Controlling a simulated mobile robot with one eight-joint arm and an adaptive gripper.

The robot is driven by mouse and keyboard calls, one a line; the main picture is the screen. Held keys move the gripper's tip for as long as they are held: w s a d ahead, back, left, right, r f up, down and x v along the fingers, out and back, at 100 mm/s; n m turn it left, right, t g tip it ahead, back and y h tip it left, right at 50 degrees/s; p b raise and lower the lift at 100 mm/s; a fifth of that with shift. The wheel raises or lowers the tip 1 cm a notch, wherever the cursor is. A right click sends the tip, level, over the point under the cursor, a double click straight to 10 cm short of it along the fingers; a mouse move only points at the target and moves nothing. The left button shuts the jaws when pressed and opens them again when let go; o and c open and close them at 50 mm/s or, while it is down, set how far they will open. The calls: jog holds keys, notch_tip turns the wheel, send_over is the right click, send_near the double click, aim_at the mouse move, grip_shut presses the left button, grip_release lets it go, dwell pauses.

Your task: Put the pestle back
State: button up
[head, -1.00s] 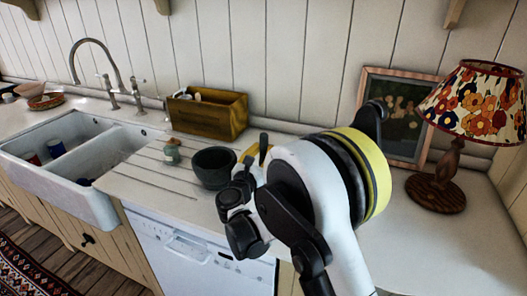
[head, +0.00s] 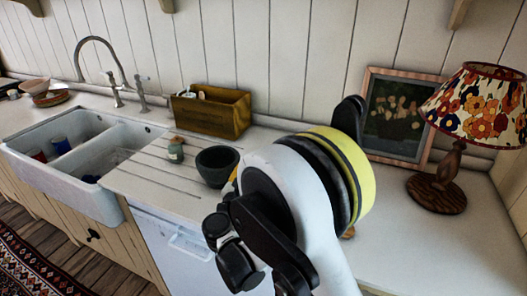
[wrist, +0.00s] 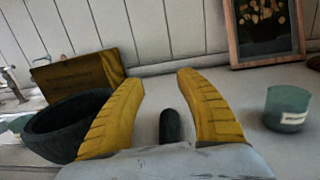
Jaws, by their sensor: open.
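The dark pestle (wrist: 171,126) shows in the wrist view between the two yellow fingers of my gripper (wrist: 160,80). The fingers are wide apart, with a gap on both sides of the pestle. Its near end is hidden by the gripper body. The dark stone mortar (wrist: 62,128) stands just left of the left finger. In the head view the mortar (head: 216,166) is upright on the counter, left of my arm. My arm hides the pestle and most of the gripper there.
A wooden box (head: 208,112) stands behind the mortar, and a small corked jar (head: 176,150) to its left. A green glass (wrist: 287,108) stands right of my gripper. A framed picture (head: 396,115) and a lamp (head: 452,170) are at right; the sink (head: 75,160) is at left.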

jog(key=shift+v, duration=1.85)
jog(key=s+d+r+m+g, duration=0.2)
jog(key=s+d+m+g, duration=0.15)
jog(key=d+m, duration=0.6)
jog(key=s+d+r+m+g, duration=0.3)
jog(key=d+m+g, duration=0.3)
jog(key=d, duration=0.6)
jog(key=s+d+f+m+y, duration=0.1)
jog(key=s+m+y, duration=0.1)
jog(key=s+m, duration=0.6)
jog(key=s+d+m+g+y, duration=0.1)
jog(key=s+d+m+y, duration=0.1)
jog(key=s+m, duration=0.7)
jog(key=s+y, duration=0.1)
jog(key=s, duration=0.2)
jog(key=shift+s+d+f, duration=0.35)
jog(key=shift+f, duration=0.05)
